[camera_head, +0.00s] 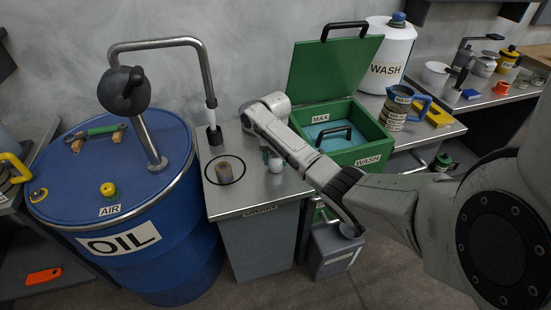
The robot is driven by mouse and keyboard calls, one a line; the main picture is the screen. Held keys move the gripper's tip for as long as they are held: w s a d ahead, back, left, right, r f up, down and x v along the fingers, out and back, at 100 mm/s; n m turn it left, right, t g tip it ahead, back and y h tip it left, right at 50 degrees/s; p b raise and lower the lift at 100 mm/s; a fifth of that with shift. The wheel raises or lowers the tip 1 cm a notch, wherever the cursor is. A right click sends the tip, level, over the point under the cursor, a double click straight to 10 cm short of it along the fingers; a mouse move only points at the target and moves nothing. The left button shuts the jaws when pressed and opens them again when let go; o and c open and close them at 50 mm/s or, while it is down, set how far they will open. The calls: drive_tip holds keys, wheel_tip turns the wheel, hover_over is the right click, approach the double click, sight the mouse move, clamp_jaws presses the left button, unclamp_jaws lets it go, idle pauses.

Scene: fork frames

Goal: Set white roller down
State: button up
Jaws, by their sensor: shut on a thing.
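My gripper (268,155) points down over the right part of the metal drain counter (240,203), just left of the green wash box. It is small and partly hidden by my arm. It is shut on a small white, rounded thing, which appears to be the white roller (276,164). I cannot tell whether the roller touches the counter top.
A blue oil drum (90,187) with a bent pump pipe (205,75) stands left. The open green wash box (373,152) is close on the right. A blue-handled jug (396,106) and white wash container (388,52) stand beyond. The counter's front strip is clear.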

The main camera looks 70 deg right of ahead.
drive_tip(key=o, duration=1.2)
drive_tip(key=shift+o, duration=0.2)
